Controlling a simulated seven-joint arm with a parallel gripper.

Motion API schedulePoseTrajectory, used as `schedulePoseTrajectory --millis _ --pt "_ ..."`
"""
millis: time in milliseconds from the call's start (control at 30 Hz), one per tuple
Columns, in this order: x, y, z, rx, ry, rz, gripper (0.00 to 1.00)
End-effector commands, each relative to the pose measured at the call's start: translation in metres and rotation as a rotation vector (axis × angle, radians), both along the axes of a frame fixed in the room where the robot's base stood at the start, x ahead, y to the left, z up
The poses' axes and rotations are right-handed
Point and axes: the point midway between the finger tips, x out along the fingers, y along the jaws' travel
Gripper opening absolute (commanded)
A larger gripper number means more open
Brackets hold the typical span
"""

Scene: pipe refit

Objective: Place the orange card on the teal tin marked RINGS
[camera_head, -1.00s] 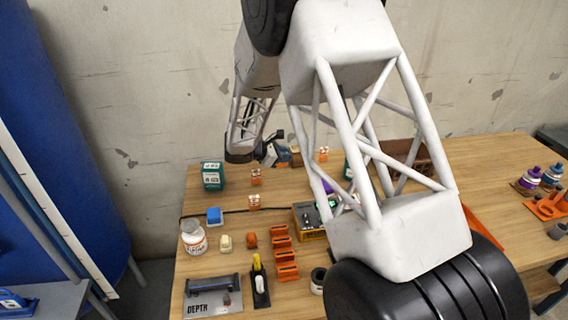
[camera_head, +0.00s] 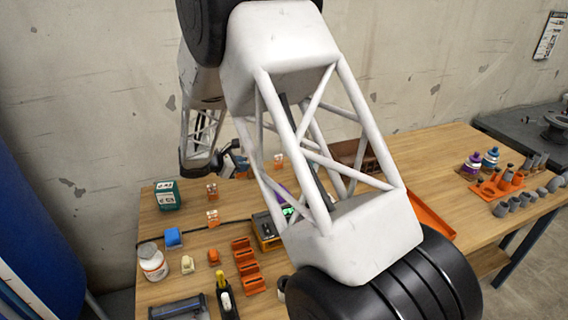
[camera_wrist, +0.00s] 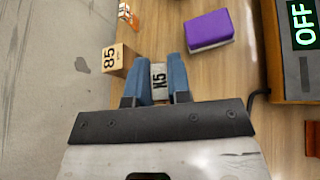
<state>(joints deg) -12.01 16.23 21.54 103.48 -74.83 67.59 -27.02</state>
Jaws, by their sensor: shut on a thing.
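My gripper (camera_wrist: 158,64) has its blue fingers shut on a pale piece (camera_wrist: 159,80) with dark characters, perhaps "K5". No orange shows on the visible part of this piece. In the head view my gripper (camera_head: 232,158) is small and partly hidden at the back of the bench. A teal tin (camera_head: 166,195) with a white label stands at the back left, left of my gripper. Its lettering is too small to read. Small orange-and-white cards stand near it: one (camera_head: 212,191) right of the tin, another (camera_head: 213,218) nearer, and a third (camera_head: 279,161) right of my gripper.
In the wrist view a wooden block (camera_wrist: 118,60) marked "85" is left of the fingers and a purple block (camera_wrist: 208,28) is right. A meter (camera_wrist: 299,60) reads "OFF". A white jar (camera_head: 153,264), a blue block (camera_head: 173,238) and orange holders (camera_head: 247,268) occupy the bench's front left.

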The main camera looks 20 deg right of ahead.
Motion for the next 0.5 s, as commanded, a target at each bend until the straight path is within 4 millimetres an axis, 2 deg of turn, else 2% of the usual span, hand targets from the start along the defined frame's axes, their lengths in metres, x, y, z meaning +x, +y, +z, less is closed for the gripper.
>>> schedulePoseTrajectory --millis 267,500 --pt "-0.021 -0.054 0.012 -0.009 0.047 -0.034 0.0" --pt "-0.053 -0.117 0.025 -0.016 0.115 -0.073 0.0"
